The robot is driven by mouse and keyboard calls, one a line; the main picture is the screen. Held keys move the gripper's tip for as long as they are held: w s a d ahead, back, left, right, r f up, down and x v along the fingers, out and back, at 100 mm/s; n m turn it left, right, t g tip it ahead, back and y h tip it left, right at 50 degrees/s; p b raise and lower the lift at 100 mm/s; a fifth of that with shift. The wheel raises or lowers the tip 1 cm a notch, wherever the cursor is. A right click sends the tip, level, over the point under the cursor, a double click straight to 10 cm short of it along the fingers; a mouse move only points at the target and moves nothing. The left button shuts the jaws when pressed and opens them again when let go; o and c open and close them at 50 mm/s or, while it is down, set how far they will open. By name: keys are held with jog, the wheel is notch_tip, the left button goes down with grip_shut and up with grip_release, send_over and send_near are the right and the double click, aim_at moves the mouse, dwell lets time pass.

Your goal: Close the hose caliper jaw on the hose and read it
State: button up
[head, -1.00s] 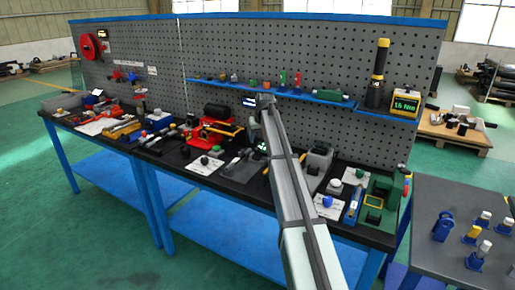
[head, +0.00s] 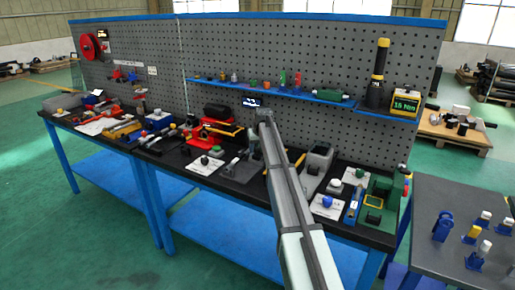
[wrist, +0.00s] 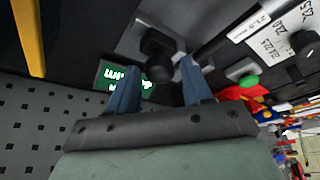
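In the wrist view my gripper (wrist: 160,66) is open, its two blue-grey fingers apart. A black knob (wrist: 157,46) on a grey block shows just beyond and between the fingertips. I cannot tell whether a finger touches it. A small screen with green-white characters (wrist: 117,78) is beside the block, partly behind the left finger; its text is not legible. This may be the hose caliper, but I cannot confirm it. No hose can be made out.
The black bench top (head: 176,158) is crowded with tools and fixtures. A grey bin (head: 318,160) stands right of my arm, and a red fixture (head: 217,132) stands left. A pegboard (head: 300,55) with a blue shelf (head: 290,91) rises behind. A yellow bar (wrist: 28,35) shows in the wrist view.

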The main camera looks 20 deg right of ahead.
jog(key=c, duration=0.6)
jog(key=shift+w+a, duration=0.85)
jog(key=o, duration=0.8)
jog(key=shift+s+r, duration=0.1)
jog(key=v, duration=1.3)
jog(key=shift+r, duration=0.25)
